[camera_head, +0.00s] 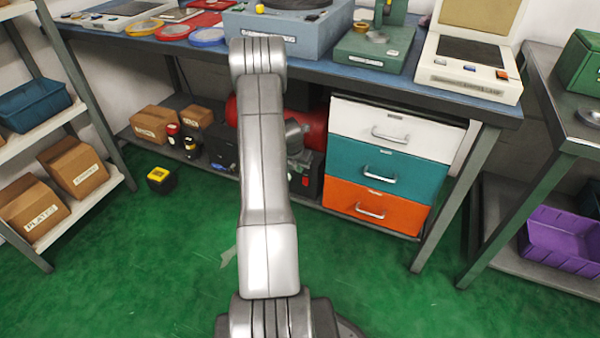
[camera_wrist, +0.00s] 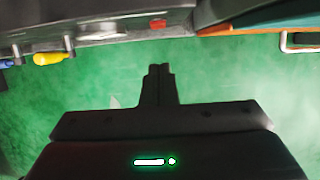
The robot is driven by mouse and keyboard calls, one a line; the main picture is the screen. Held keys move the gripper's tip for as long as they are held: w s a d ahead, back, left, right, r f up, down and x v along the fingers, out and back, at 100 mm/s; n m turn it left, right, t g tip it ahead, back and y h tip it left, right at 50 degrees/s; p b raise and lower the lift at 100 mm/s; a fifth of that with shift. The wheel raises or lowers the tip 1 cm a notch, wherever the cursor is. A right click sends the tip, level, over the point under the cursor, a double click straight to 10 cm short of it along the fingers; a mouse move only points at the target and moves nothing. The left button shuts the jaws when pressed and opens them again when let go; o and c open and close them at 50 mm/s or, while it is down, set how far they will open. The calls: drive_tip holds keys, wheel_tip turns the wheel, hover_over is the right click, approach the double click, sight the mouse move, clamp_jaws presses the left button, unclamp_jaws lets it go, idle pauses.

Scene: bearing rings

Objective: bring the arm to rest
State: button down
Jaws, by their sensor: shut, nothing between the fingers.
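My arm stands upright in the middle of the head view, in front of the blue-topped workbench (camera_head: 440,88). Its gripper end is not clearly visible there. In the wrist view my gripper (camera_wrist: 159,70) is shut, its dark fingers together with nothing between them. Green floor (camera_wrist: 215,75) lies behind the fingers, and they touch nothing that I can see.
The bench carries a blue-grey machine (camera_head: 290,32), a green press (camera_head: 375,48) and a cream device (camera_head: 468,62). Drawers in white, teal (camera_head: 385,166) and orange sit below. A shelf (camera_head: 85,205) stands left, a yellow-black box (camera_head: 160,180) on the floor.

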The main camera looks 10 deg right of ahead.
drive_tip(key=shift+v, duration=0.8)
drive_tip(key=shift+w, duration=0.1)
